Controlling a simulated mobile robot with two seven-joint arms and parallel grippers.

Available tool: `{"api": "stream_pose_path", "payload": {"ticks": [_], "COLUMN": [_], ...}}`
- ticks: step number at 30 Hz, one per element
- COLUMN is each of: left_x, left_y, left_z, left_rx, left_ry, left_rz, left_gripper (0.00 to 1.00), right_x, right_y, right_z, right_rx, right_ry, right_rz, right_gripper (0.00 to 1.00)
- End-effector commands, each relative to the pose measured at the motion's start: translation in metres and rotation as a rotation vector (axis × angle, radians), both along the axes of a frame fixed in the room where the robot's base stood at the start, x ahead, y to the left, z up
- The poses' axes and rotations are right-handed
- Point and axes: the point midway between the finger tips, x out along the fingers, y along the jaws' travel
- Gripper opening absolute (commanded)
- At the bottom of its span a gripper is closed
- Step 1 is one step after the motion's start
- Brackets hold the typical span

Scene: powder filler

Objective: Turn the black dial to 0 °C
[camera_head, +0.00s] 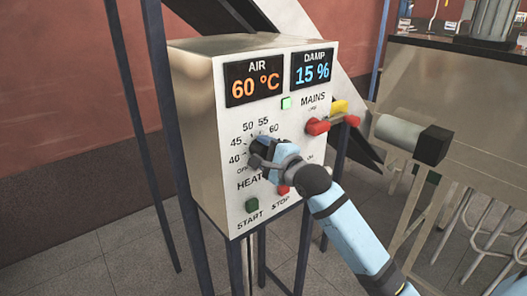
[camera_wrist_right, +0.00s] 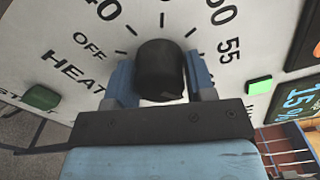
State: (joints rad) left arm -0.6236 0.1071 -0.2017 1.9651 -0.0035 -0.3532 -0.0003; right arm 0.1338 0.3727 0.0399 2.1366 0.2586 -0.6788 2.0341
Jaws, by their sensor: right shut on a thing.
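The black dial (camera_wrist_right: 160,70) sits on the white panel of a metal control box (camera_head: 190,100), above the word HEAT. My right gripper (camera_wrist_right: 162,82) is shut on the dial, with one blue finger on each side of it. In the head view the gripper (camera_head: 268,155) covers most of the dial. The printed scale shows OFF, 40, 45, 50, 55 and 60; some marks are hidden, and I see no 0 mark. I cannot tell where the dial points. The AIR display (camera_head: 254,82) reads 60 °C. My left gripper is not in view.
The DAMP display (camera_head: 311,70) reads 15 %. A red MAINS handle (camera_head: 330,124) sticks out right of the dial. A green START button (camera_head: 252,205) and a red STOP button (camera_head: 284,190) are below. A green light (camera_head: 286,103) is above.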

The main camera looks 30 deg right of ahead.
Motion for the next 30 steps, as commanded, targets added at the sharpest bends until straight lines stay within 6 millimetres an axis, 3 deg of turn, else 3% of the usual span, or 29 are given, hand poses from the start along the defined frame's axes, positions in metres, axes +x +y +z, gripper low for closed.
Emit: {"api": "stream_pose_path", "payload": {"ticks": [8,30], "left_x": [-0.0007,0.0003], "left_y": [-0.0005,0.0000], "left_z": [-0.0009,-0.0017], "left_rx": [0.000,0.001], "left_ry": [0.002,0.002], "left_rz": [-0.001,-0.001], "left_gripper": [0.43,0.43], "right_x": [-0.0001,-0.0001], "right_y": [0.0002,0.0000], "right_z": [-0.0001,0.0004], "right_rx": [-0.181,-0.884], "right_ry": [-0.015,-0.068], "right_rz": [0.001,0.000], "right_gripper": [0.26,0.26]}}
